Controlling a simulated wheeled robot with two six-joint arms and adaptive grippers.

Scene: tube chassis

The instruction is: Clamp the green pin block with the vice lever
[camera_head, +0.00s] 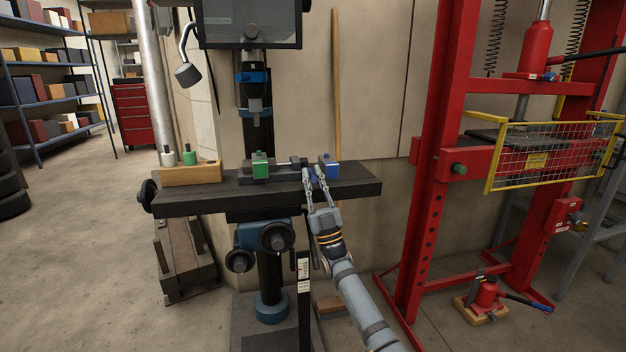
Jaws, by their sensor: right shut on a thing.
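The green pin block (260,165) sits upright at the left end of the dark vice (283,178) on the machine's work table. The vice's blue part (328,160) is at its right end, with a gap between it and the green block. My right gripper (309,170) reaches up from below to the front right of the vice. Its fingers are shut on the vice lever, which they mostly hide. I cannot tell whether the green block touches a jaw. My left gripper is not in view.
The dark work table (220,200) has a wooden rack (190,174) with green and white pieces at its left. The drill head (252,85) hangs above the vice. A red press (445,160) with a yellow guard stands to the right. The table's right end is bare.

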